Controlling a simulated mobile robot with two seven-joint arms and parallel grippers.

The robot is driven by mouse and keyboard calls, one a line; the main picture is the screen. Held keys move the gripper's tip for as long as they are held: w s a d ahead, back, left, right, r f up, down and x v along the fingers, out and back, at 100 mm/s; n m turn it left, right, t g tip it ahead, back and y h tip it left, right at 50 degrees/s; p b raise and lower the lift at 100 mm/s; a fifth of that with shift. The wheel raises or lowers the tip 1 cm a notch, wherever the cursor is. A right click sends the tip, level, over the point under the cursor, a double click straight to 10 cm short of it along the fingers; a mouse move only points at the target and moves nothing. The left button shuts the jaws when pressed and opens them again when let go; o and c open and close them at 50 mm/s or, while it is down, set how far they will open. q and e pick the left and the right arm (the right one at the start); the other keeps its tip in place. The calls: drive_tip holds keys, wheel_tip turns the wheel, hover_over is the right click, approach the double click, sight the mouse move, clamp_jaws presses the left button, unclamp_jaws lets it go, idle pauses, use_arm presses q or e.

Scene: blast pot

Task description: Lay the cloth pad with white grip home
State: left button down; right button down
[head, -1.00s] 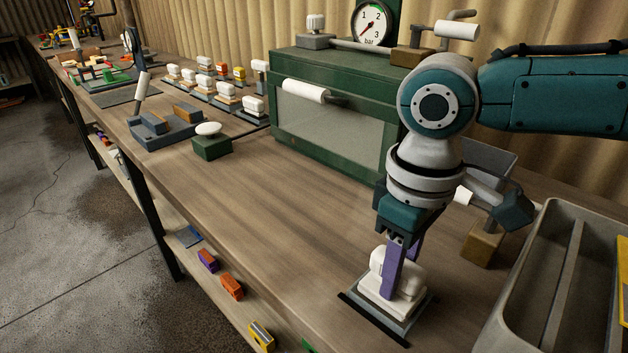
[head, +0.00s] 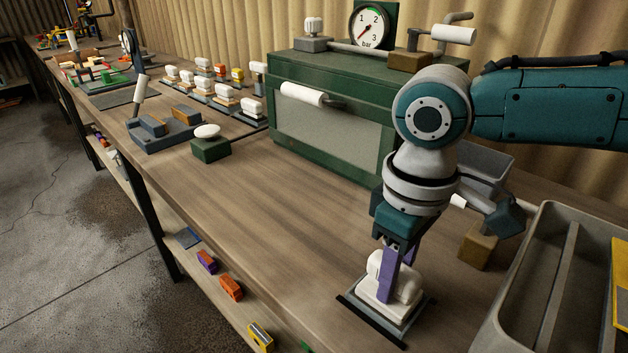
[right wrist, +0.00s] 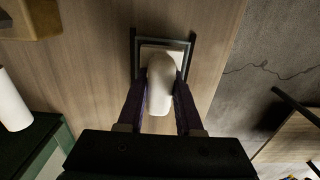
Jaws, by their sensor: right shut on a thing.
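The cloth pad (head: 377,293) is a pale, roughly square pad with a rounded white grip (head: 376,265) on top. It is at a grey, dark-edged frame (head: 370,320) near the bench's front edge. My right gripper (head: 396,272) points down with its purple fingers shut on the grip. In the right wrist view the grip (right wrist: 160,82) sits between the fingers, and the dark frame (right wrist: 134,50) shows around the pad's visible sides. The near side is hidden, and I cannot tell whether the pad rests fully down. My left gripper is not in view.
A green cabinet (head: 335,128) with a white handle stands behind left. A grey divided bin (head: 532,262) is close on the right, with a wooden block (head: 478,247) beside it. A green block with a white knob (head: 209,146) stands left. The bench middle is clear.

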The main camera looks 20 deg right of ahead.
drive_tip(key=shift+f, duration=0.5)
drive_tip(key=c, duration=0.5)
unclamp_jaws()
wheel_tip(320, 180, up, 10)
drive_tip(key=shift+p, duration=0.75)
